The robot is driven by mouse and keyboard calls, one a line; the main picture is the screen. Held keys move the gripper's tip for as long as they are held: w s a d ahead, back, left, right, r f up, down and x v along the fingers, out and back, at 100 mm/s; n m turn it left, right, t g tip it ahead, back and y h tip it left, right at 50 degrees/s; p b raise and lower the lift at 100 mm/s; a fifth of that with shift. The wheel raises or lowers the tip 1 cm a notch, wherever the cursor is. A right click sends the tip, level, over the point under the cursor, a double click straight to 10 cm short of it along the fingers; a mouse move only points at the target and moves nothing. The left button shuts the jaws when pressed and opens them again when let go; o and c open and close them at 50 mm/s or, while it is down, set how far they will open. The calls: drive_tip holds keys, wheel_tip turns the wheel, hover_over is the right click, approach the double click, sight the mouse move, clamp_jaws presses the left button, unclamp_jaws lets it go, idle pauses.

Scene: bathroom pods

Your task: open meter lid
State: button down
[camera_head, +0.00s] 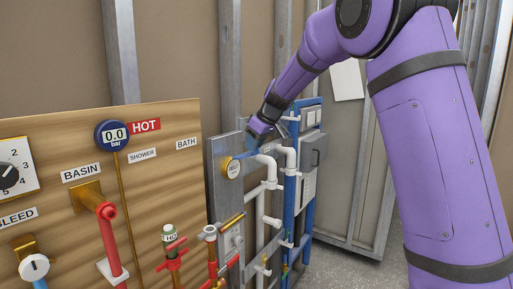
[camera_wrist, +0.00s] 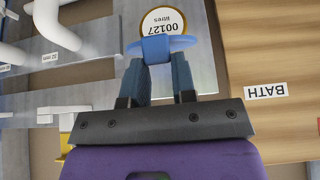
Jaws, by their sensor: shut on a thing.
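The water meter (camera_wrist: 163,20) is a round white dial with a yellow rim, reading 00127 litres, near the top of the wrist view. It also shows on a grey panel in the head view (camera_head: 233,169). Its blue lid (camera_wrist: 163,46) stands out from the dial's edge, swung away from the face, and the digits are visible. My gripper (camera_wrist: 164,66) is shut on the lid, with its two blue-grey fingers against it. In the head view my gripper (camera_head: 256,137) is at the meter's upper right, beside the lid (camera_head: 243,155). The lid's hinge cannot be made out.
A wooden board (camera_head: 70,150) with labels, a HOT gauge (camera_head: 112,135) and red taps is at the left. Floor to the right is clear.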

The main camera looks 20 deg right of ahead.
drive_tip(key=shift+w+a+r, duration=0.15)
drive_tip(key=shift+w+a, duration=0.05)
idle(0.5)
drive_tip(key=c, duration=0.9)
unclamp_jaws()
drive_tip(key=v, duration=1)
drive_tip(key=shift+r, duration=0.4)
